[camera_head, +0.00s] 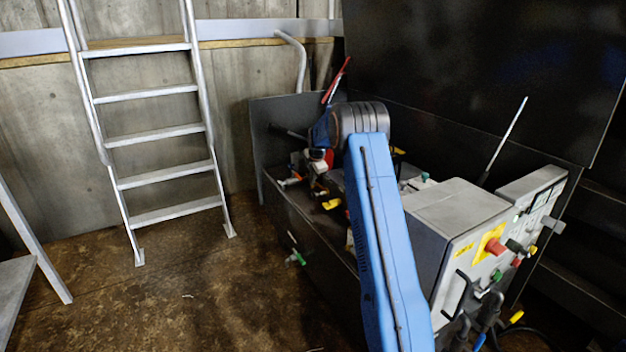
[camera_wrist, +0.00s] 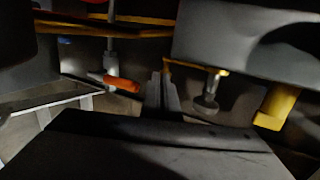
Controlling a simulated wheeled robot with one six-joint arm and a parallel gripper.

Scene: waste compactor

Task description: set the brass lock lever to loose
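I cannot clearly pick out a brass-coloured lever in either view. In the wrist view, a lever with an orange grip (camera_wrist: 121,83) lies left of the middle on a grey upright rod. A round metal knob (camera_wrist: 207,105) on a short stem stands right of the middle. A thick yellow handle (camera_wrist: 276,107) is at the right. Narrow grey prongs at the middle may be my gripper (camera_wrist: 165,92); they are dark, and their opening is unclear. In the head view, my arm hides the gripper and part of the fittings on the dark machine (camera_head: 318,228).
A grey control box (camera_head: 455,222) with a red button (camera_head: 495,247) stands right of my arm. A green-handled valve (camera_head: 297,257) sticks out of the machine's front. A metal ladder (camera_head: 155,130) leans on the wall at left. The brown floor between is clear.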

